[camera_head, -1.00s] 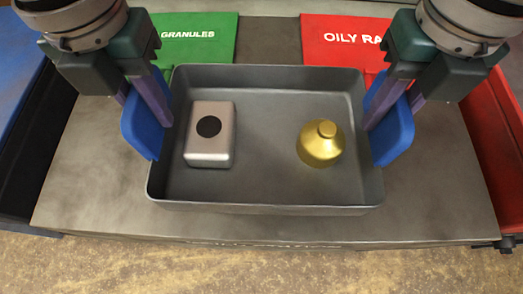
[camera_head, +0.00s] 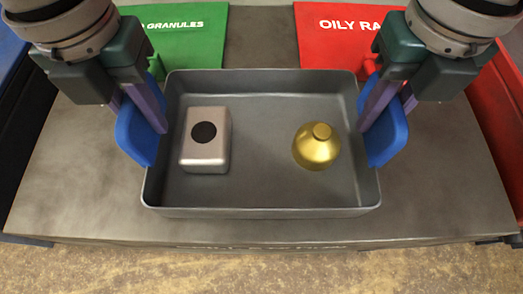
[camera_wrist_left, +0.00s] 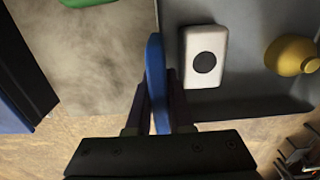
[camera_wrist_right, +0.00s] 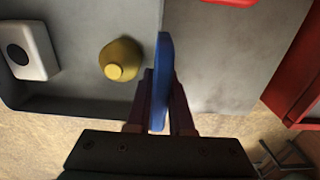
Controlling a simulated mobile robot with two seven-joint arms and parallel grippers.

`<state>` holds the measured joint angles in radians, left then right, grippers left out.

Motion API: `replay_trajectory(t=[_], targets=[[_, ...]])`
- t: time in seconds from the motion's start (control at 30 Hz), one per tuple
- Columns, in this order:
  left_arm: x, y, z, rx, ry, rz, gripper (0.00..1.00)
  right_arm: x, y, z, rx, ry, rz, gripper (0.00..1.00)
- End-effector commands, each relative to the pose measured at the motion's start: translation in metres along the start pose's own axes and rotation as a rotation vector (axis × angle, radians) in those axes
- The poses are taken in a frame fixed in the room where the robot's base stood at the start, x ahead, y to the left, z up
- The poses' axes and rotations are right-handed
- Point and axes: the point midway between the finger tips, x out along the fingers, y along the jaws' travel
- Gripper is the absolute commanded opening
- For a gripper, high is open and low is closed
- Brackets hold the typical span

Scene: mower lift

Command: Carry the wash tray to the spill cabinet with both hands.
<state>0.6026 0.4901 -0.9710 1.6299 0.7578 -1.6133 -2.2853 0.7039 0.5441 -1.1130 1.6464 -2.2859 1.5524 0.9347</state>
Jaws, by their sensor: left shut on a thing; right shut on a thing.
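The wash tray (camera_head: 262,212) is a grey open tray with a blue handle on each short side. It is level over the grey top of the spill cabinet (camera_head: 80,185); I cannot tell whether it touches. A silver block with a black disc (camera_head: 205,152) lies in its left half. A brass rounded piece with a knob (camera_head: 316,155) is in its right half. My left gripper (camera_head: 148,118) is shut on the left blue handle (camera_wrist_left: 156,80). My right gripper (camera_head: 374,118) is shut on the right blue handle (camera_wrist_right: 164,75).
A green panel marked GRANULES (camera_head: 192,38) and a red panel marked OILY RA... (camera_head: 340,40) lie behind the tray. A red container (camera_head: 497,125) stands at the right, and a dark blue one (camera_head: 22,130) at the left. Brown floor (camera_head: 250,270) shows in front.

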Motion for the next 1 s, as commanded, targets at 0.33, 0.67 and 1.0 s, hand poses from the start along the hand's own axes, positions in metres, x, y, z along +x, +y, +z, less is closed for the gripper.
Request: replay_trajectory(t=[0.33, 0.67, 1.0], targets=[[0.009, 0.001, 0.000, -0.001, 0.000, 0.001, 0.43, 0.009, -0.001, 0.000, 0.001, 0.000, -0.002, 0.44], [0.007, 0.000, 0.000, 0.000, -0.001, 0.000, 0.49, 0.009, 0.000, 0.000, 0.000, 0.000, -0.001, 0.50], [-0.052, 0.000, 0.002, 0.002, -0.007, -0.001, 0.49, 0.009, 0.000, 0.000, 0.000, 0.000, 0.000, 0.50]])
